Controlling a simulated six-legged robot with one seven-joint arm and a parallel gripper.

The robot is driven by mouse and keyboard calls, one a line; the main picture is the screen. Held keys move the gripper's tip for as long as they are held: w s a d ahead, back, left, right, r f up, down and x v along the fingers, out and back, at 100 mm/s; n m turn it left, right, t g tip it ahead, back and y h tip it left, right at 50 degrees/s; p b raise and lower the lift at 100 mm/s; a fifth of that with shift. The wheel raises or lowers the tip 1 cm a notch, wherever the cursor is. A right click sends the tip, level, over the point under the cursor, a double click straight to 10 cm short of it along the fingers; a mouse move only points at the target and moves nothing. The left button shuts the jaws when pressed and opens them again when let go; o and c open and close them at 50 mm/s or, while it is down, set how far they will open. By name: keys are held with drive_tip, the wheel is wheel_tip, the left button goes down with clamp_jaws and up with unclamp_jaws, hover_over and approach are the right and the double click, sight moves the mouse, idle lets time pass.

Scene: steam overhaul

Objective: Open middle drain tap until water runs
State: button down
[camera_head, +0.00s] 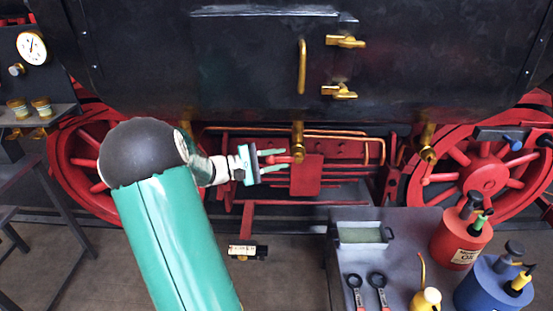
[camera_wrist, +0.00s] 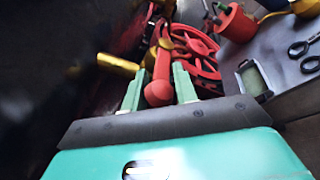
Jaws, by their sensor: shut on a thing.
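The middle drain tap (camera_head: 298,152) is brass and hangs under the black boiler side, between two similar taps. Its red lever (camera_head: 283,159) points left, about level, in the head view. My gripper (camera_head: 273,160) reaches in from the left with its green fingers around the lever. In the wrist view the red lever (camera_wrist: 161,75) lies between the two fingers (camera_wrist: 158,88), its rounded end towards my palm. The lever runs away from me to the tap body, which is only partly visible. I see no water below the tap.
Other brass taps hang at the left (camera_head: 186,140) and right (camera_head: 427,145). Red wheels stand on both sides. A grey bench (camera_head: 400,222) at lower right holds a tray (camera_head: 363,233), ring-ended tools (camera_head: 377,283), a red oil can (camera_head: 460,240) and a blue can (camera_head: 490,288).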

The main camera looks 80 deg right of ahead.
drive_tip(key=shift+s+d+f+n+g+h, duration=0.1)
drive_tip(key=shift+s+f+n+g+h, duration=0.1)
drive_tip(key=shift+f+n+g+h, duration=0.6)
drive_tip(key=shift+s+d+f+n+g+h, duration=0.15)
drive_tip(key=shift+f+n+g+h, duration=0.35)
drive_tip(key=shift+g+h, duration=0.6)
drive_tip(key=shift+s+d+f+n+g+h, duration=0.1)
drive_tip(key=shift+s+f+n+g+h, duration=0.15)
drive_tip(key=shift+f+n+g+h, duration=0.5)
drive_tip(key=shift+r+h, duration=0.25)
drive_tip(key=shift+h, duration=0.2)
drive_tip(key=c, duration=1.1)
unclamp_jaws()
drive_tip(key=shift+a, duration=0.1)
drive_tip(key=shift+c, duration=0.2)
drive_tip(key=v, duration=1.3)
drive_tip(key=shift+f, duration=0.45)
drive_tip(key=shift+a, duration=0.1)
